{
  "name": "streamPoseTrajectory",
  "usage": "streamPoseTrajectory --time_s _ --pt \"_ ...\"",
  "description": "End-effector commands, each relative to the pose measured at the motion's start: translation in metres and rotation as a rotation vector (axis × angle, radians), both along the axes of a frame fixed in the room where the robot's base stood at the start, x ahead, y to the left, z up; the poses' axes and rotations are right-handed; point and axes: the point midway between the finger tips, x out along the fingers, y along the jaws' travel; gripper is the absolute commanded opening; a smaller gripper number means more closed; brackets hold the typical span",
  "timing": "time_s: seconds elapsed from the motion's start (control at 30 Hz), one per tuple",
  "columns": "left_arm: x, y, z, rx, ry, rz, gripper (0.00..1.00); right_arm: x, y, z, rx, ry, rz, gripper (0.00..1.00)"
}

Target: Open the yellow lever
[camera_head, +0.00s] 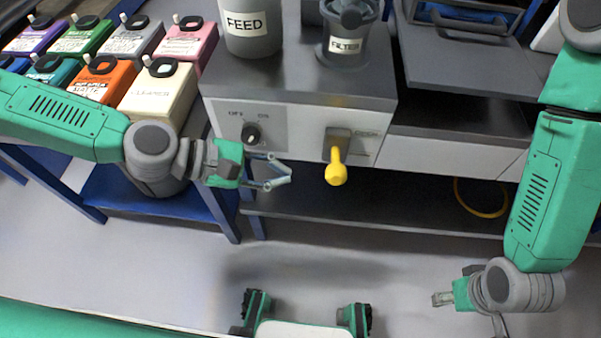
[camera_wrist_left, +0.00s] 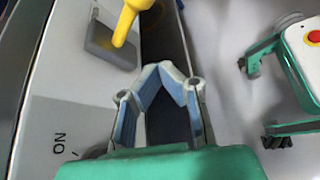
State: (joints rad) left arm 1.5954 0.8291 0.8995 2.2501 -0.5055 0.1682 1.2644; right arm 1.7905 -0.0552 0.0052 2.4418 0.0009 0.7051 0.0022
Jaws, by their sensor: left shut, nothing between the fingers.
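The yellow lever (camera_head: 336,170) sticks out from a grey mount (camera_head: 338,138) on the front panel of the machine (camera_head: 290,128), its round end pointing down and outward. In the left wrist view the lever (camera_wrist_left: 127,22) is at the top, just beyond my fingers. My left gripper (camera_head: 282,175) is shut and empty, left of the lever and a little apart from it. In the left wrist view its fingertips (camera_wrist_left: 165,68) meet in front of the panel. My right gripper (camera_head: 440,299) hangs low at the right, far from the lever; its finger state is unclear.
A black knob (camera_head: 251,134) marked OFF and ON sits left of the lever. FEED (camera_head: 248,28) and FILTER (camera_head: 350,38) containers stand on the machine. Several coloured jugs (camera_head: 158,92) fill the left table. A dark shelf (camera_head: 400,212) lies below. Space before the lever is clear.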

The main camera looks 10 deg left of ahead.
Motion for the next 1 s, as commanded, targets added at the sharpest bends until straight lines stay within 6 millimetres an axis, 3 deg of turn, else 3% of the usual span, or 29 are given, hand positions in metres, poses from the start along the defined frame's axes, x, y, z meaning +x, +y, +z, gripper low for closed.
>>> streamPoseTrajectory --time_s 0.3,0.87,1.0 --pt "-0.003 0.025 0.012 -0.003 -0.001 -0.002 0.0 0.0 0.0 0.004 -0.001 0.0 -0.001 0.4" --pt "-0.004 0.022 0.011 0.003 -0.001 -0.006 0.0 0.0 0.0 0.004 0.0 0.0 -0.001 0.4" --pt "-0.026 0.011 -0.004 0.05 -0.021 -0.074 0.0 0.0 0.0 0.007 -0.001 0.0 -0.001 0.4"
